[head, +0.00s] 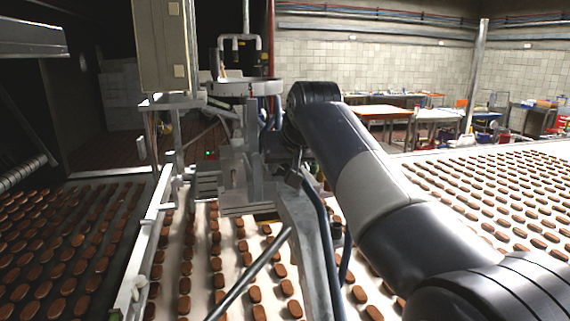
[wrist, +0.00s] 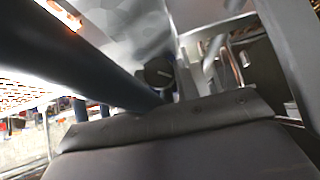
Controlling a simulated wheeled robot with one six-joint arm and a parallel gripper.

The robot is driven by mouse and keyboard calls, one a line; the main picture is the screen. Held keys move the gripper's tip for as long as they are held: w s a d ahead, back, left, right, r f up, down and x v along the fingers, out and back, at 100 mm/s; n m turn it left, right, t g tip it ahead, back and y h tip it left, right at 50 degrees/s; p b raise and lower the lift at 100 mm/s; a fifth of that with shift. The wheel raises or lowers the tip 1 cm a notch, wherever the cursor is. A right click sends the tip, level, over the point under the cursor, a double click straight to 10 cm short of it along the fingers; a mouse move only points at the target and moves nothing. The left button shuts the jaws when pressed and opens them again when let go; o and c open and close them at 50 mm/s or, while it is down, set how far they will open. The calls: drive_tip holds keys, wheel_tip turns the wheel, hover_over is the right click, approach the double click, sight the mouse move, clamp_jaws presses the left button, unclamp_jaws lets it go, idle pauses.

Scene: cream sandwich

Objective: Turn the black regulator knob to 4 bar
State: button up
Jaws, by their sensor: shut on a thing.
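A small round black knob (wrist: 157,72) shows near the middle of the wrist view, against pale grey metal. My gripper (wrist: 165,95) reaches up to it from the bottom of the wrist view, its broad dark body filling the lower part. The gripper is shut on the knob; its fingertips are mostly hidden by its own body. No pressure gauge or scale can be read in either view. In the head view my arm reaches to the grey machine frame (head: 236,165), and the knob cannot be made out there.
Rows of brown biscuits lie on the white conveyor (head: 205,300) below and on a wide belt at right. Dark hoses (head: 322,225) and a slanted rod (head: 255,268) run close to my arm. A grey cabinet (head: 162,45) stands above left.

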drive_tip(key=shift+w+d+m+g+y, duration=0.15)
drive_tip(key=shift+m+y, duration=0.3)
drive_tip(key=shift+y, duration=0.4)
drive_tip(key=shift+s+d+m+g+y, duration=0.15)
drive_tip(key=shift+m+y, duration=0.3)
drive_tip(key=shift+y, duration=0.4)
drive_tip(key=shift+w, duration=0.1)
drive_tip(key=o, duration=1)
drive_tip(key=shift+c, duration=0.2)
drive_tip(key=v, duration=1)
drive_tip(key=shift+s+r+b, duration=0.2)
drive_tip(key=shift+s+b, duration=0.1)
drive_tip(key=shift+b, duration=0.05)
drive_tip(key=shift+d, duration=0.1)
